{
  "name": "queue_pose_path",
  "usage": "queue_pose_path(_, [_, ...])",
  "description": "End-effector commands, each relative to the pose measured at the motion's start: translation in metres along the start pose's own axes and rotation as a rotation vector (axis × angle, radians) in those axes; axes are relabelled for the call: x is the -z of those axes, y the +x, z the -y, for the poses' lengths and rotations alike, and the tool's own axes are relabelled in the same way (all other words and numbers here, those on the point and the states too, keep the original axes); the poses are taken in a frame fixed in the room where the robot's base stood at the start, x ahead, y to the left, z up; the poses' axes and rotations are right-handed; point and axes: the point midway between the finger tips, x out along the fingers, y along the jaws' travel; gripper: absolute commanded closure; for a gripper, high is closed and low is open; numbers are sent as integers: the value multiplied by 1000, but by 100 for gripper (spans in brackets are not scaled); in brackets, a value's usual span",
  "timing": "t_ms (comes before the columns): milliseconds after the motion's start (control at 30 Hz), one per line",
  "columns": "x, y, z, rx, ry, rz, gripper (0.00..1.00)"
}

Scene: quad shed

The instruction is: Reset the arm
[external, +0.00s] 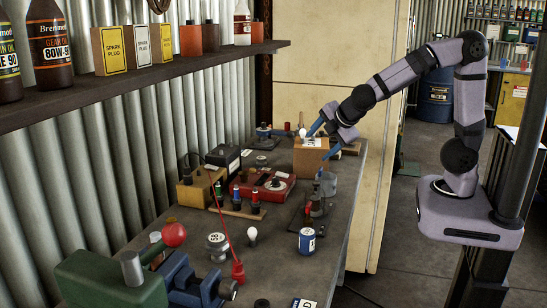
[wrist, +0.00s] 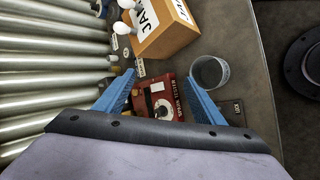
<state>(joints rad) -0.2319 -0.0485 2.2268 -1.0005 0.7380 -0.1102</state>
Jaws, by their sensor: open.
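My gripper (external: 325,131) is at the end of the raised arm, above the far right part of the bench, by the cardboard box (external: 309,158). Its two blue fingers are spread apart with nothing between them. In the wrist view my gripper (wrist: 160,102) is also open and empty, above a red tester (wrist: 164,100) with a dial. The box (wrist: 168,36) with a white label lies beyond the fingertips in that view, apart from them.
The bench (external: 275,265) is crowded with a green and blue vise (external: 165,285), a blue can (external: 307,241), a bulb (external: 252,234) and a grey cup (wrist: 210,71). A shelf (external: 150,78) with bottles and boxes overhangs the left side. A corrugated wall stands behind. Air around my arm is clear.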

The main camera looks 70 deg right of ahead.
Motion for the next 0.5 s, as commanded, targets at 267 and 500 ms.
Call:
queue_pose_path(267, [-52,24,114,332,526,114,37])
queue_pose_path(500, [-51,28,210,578,819,195,37])
